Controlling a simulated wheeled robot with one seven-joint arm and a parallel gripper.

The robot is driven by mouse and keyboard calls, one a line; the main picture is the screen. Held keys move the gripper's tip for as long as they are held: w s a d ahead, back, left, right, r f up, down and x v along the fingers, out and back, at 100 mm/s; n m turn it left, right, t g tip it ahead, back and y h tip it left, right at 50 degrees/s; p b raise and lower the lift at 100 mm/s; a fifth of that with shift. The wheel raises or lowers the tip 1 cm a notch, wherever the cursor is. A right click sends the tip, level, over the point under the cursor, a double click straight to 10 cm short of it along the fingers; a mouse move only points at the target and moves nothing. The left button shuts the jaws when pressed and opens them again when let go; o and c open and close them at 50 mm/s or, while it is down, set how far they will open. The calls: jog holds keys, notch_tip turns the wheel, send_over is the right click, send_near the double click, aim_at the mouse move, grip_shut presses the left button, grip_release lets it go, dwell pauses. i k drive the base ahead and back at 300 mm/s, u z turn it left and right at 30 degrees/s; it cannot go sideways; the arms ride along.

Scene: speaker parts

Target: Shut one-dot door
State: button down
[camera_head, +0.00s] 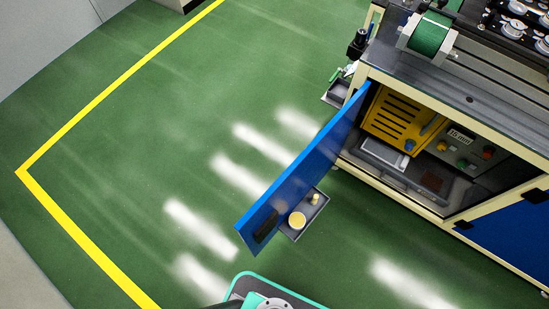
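A blue door (310,165) stands wide open, swung out from the left end of the workbench cabinet (440,205). A black handle (266,224) is near its free end. No dot mark can be made out on it, so I cannot tell whether it is the one-dot door. A second blue door (505,238) is at the right of the cabinet front, cut off by the picture edge, and looks closed. The open compartment shows a yellow slotted panel (396,122). My gripper is not in view; only a teal-edged part of me shows at the bottom.
A small tray (291,235) beside the open door holds a round yellow-topped item (297,220) and a smaller yellowish one (315,199). A green roller (430,32) sits on the bench. The green floor left of the door is clear, bounded by yellow tape (80,120).

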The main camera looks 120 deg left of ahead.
aim_at(293, 191)
jog(key=k, duration=2.15)
jog(key=u, duration=1.75)
jog(key=i, duration=0.5)
jog(key=z, duration=0.05)
jog(key=k, duration=0.5)
jog(key=u, duration=1.15)
jog(key=i, duration=0.45)
jog(key=u, duration=0.1)
